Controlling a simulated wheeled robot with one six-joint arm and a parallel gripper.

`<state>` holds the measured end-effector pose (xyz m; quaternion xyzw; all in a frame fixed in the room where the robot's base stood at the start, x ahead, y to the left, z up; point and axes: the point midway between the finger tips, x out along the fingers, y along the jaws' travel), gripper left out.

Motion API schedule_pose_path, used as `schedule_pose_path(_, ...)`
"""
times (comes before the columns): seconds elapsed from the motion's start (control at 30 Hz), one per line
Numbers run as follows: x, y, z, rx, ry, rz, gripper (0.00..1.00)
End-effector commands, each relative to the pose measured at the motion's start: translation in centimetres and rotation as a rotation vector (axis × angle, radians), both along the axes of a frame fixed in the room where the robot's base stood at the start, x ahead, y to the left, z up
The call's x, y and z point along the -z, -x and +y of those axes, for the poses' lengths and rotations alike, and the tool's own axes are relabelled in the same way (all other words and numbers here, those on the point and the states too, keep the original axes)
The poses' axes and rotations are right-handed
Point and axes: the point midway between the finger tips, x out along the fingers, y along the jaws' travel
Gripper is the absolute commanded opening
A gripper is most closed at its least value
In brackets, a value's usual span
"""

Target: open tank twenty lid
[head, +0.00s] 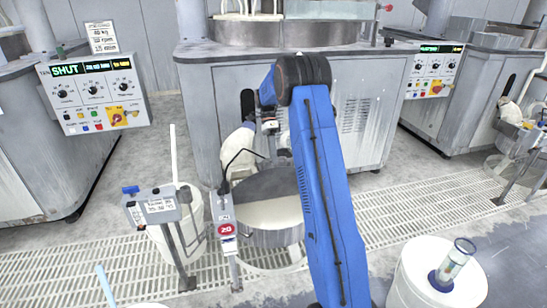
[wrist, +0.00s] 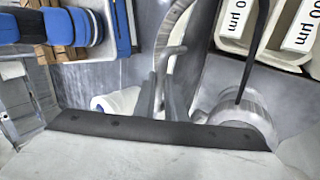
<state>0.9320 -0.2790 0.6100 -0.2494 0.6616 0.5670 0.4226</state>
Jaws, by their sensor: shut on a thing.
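The tank (head: 270,236) with the red "20" tag (head: 227,230) stands at the middle of the floor grating in the head view. Its top shows a dark grey part (head: 268,183) at the back and a pale part in front; I cannot tell how far its lid is raised. My gripper is small and partly hidden by my blue arm in the head view, above the back of the tank.
A small sign stand (head: 160,205) and a white bucket (head: 180,230) stand left of the tank. A white drum (head: 437,278) with a clear cup (head: 455,262) is at front right. A grey machine cabinet (head: 360,110) stands behind. Control panels (head: 95,95) are at the sides.

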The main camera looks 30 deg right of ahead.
Motion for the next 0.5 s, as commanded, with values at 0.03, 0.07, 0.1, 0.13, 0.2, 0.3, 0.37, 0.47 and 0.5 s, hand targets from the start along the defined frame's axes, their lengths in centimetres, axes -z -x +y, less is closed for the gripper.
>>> schedule_pose_path(0.03, 0.49, 0.06, 0.00, 0.000, -0.001, 0.004, 0.00)
schedule_pose_path(0.07, 0.49, 0.06, 0.00, 0.000, -0.001, 0.004, 0.00)
schedule_pose_path(0.1, 0.48, 0.06, 0.00, 0.000, -0.001, 0.004, 0.00)
schedule_pose_path(0.13, 0.48, 0.06, 0.00, 0.000, -0.001, 0.004, 0.00)
schedule_pose_path(0.2, 0.48, 0.07, 0.00, 0.000, -0.001, 0.005, 0.18)
schedule_pose_path(0.3, 0.35, 0.06, 0.00, 0.000, -0.001, 0.004, 0.29)
schedule_pose_path(0.37, 0.29, 0.06, 0.00, 0.000, -0.001, 0.003, 0.29)
schedule_pose_path(0.47, 0.21, 0.04, -0.01, 0.000, -0.001, 0.002, 0.29)
schedule_pose_path(0.5, 0.18, 0.05, -0.01, 0.000, -0.001, 0.002, 0.29)
